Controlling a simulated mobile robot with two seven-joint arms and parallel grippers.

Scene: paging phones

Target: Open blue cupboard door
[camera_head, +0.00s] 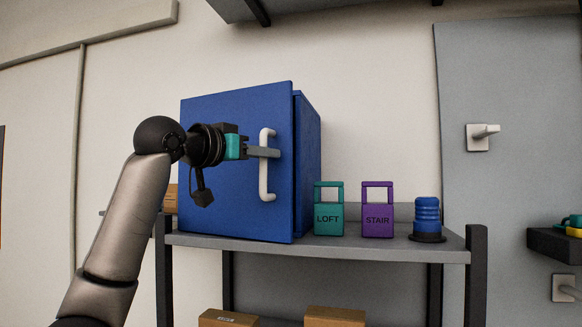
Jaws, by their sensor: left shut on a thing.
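The blue cupboard (308,150) stands on the left part of a grey shelf. Its blue door (225,112) faces me, and a narrow dark gap shows along the door's right edge. A white vertical bar handle (266,187) is fixed near that edge. My left gripper (268,152) reaches in from the left in front of the door and is shut on the handle at its upper-middle part. My left arm and wrist hide part of the door's left side. My right gripper is not in view.
A teal LOFT tag (328,218), a purple STAIR tag (377,219) and a blue ribbed cylinder (427,216) stand right of the cupboard on the grey shelf (350,247). Cardboard boxes (334,316) sit below. A grey door (510,90) with a lever is at right.

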